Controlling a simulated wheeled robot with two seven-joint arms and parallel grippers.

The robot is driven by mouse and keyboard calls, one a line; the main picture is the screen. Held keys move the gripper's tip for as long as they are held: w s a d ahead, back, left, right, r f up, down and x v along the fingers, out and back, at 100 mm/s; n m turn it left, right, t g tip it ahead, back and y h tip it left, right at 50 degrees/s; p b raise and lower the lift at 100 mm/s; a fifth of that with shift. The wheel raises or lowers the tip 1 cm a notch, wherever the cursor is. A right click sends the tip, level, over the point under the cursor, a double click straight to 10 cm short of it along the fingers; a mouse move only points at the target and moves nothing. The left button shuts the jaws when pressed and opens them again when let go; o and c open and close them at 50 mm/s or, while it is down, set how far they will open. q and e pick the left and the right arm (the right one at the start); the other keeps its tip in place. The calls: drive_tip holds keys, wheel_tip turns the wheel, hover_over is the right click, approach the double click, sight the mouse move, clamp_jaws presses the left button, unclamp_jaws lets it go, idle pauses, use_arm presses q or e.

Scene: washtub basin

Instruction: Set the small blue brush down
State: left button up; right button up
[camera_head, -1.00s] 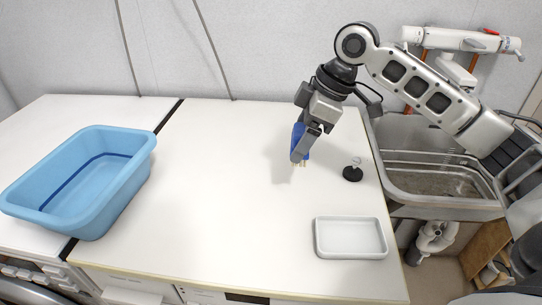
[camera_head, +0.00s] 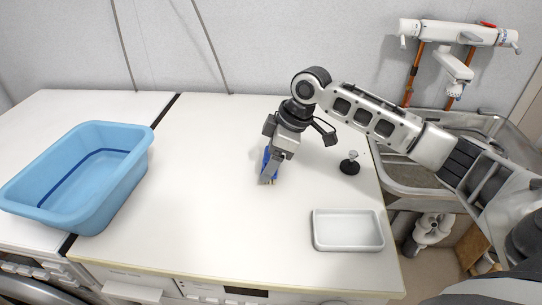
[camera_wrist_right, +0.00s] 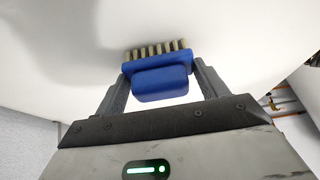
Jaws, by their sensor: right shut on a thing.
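The small blue brush (camera_wrist_right: 160,80) is held between the two fingers of my right gripper (camera_wrist_right: 157,85) in the right wrist view. Its pale bristles point away from the palm, toward the white top. In the head view my right gripper (camera_head: 270,172) is low over the middle of the white worktop, with the blue brush (camera_head: 267,160) partly hidden behind its fingers. The bristles look very near the surface; I cannot tell whether they touch it. My left gripper is not in view.
A light blue tub (camera_head: 120,190) stands on the left. A white tray (camera_head: 348,246) lies at the front right, and a black-based plug (camera_head: 349,164) stands behind it. A metal sink (camera_head: 400,172) is at the right. The worktop (camera_head: 180,220) is clear left of the gripper.

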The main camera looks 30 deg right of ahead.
drive_tip(key=o, duration=1)
drive_tip(key=shift+f, duration=0.1)
